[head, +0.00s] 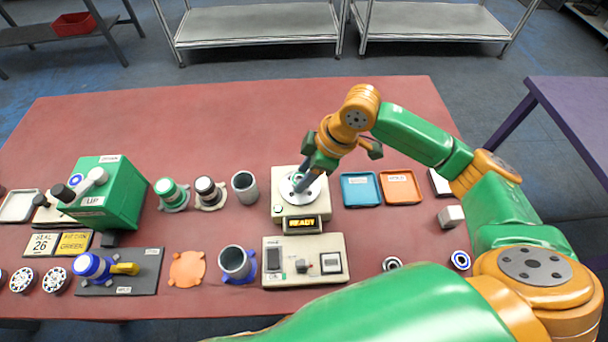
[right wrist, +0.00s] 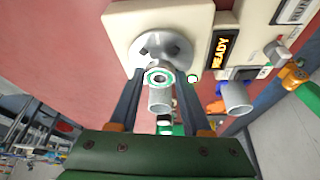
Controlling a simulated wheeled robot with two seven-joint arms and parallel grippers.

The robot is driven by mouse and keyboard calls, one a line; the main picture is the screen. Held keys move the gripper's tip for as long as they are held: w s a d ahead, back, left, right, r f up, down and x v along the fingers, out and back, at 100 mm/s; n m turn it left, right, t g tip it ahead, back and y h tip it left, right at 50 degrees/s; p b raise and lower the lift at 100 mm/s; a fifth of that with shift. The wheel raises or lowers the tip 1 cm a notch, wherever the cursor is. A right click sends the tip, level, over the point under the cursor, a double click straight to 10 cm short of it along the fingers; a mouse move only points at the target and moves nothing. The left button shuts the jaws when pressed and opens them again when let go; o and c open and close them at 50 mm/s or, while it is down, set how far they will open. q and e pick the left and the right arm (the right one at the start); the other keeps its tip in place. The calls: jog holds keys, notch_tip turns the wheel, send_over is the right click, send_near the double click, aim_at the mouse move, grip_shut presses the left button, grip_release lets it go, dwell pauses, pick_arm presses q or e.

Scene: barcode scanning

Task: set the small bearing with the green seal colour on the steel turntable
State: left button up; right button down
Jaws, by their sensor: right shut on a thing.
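A small bearing (right wrist: 158,78) with a green seal ring shows in the right wrist view between the tips of my right gripper (right wrist: 159,84). The gripper is shut on it. The steel turntable (right wrist: 172,47) is a round grey disc on a beige unit, directly beyond the bearing in that view. In the head view my right gripper (head: 304,180) is over the turntable (head: 318,187), and its fingers hide the bearing and part of the disc. I cannot tell whether the bearing touches the disc. My left gripper is not in view.
The beige unit's display (head: 302,223) reads READY. A scanner-like control box (head: 305,262) stands in front of it. A grey cup (head: 244,186) is at its left; a blue tray (head: 360,189) and an orange tray (head: 401,187) are at its right. Two bearings lie near the front right.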

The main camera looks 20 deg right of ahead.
jog(key=shift+f, duration=0.6)
jog(key=shift+f, duration=0.15)
jog(key=shift+c, duration=1.8)
grip_release()
jog(key=v, duration=1.2)
jog(key=shift+p, duration=0.35)
jog(key=shift+d, duration=0.1)
